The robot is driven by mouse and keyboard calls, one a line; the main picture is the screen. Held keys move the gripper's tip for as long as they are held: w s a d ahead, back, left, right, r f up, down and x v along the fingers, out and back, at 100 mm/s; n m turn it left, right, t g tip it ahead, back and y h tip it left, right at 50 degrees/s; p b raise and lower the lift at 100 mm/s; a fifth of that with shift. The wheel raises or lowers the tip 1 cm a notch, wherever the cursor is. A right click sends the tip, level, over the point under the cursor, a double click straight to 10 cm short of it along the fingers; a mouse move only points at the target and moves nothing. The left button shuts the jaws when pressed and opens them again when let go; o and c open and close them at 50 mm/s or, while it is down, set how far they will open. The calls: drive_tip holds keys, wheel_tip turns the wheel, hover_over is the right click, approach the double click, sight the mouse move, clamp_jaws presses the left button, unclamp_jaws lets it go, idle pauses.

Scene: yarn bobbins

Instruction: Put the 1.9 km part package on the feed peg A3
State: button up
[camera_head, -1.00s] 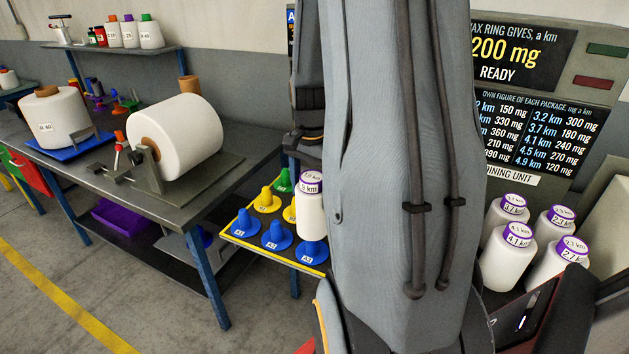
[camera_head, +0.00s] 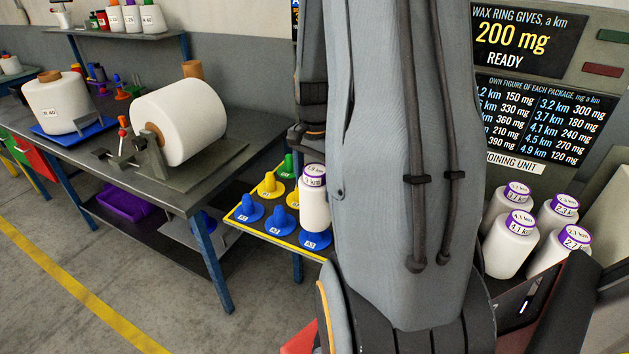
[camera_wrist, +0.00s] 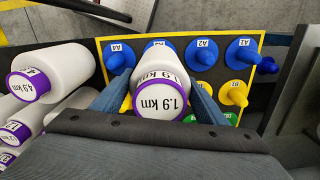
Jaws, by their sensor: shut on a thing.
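The 1.9 km package, a white bobbin with a purple ring, shows in the wrist view (camera_wrist: 162,102) with its labelled top toward the camera. It is upright in the head view (camera_head: 314,208). My gripper (camera_wrist: 158,98) is shut on it, with a blue-grey finger on each side; in the head view my arm hides the gripper. Feed peg A3, blue, is directly below the package; its disc shows in the head view (camera_head: 316,241) and its edge in the wrist view (camera_wrist: 154,43). The package hides the peg itself, so I cannot tell whether it touches the disc.
The yellow-edged peg board (camera_head: 240,222) also carries blue, yellow and green pegs; A1 (camera_wrist: 243,50), A2 (camera_wrist: 203,53) and A4 (camera_wrist: 117,56) are empty. Several purple-ringed packages (camera_head: 510,246) stand at right. A workbench (camera_head: 200,196) with a large white roll (camera_head: 180,122) is at left.

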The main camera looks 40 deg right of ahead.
sight(315, 169)
drive_tip(key=shift+f+b, duration=1.35)
drive_tip(key=shift+f, duration=1.8)
drive_tip(key=o, duration=1.3)
drive_tip(key=shift+o, duration=0.2)
drive_tip(key=shift+r, duration=0.1)
drive_tip(key=shift+r+b, duration=1.05)
drive_tip(key=shift+r, duration=2.75)
drive_tip(key=shift+r, duration=0.15)
drive_tip(key=shift+r+p, duration=2.8)
drive_tip(key=shift+r, duration=0.1)
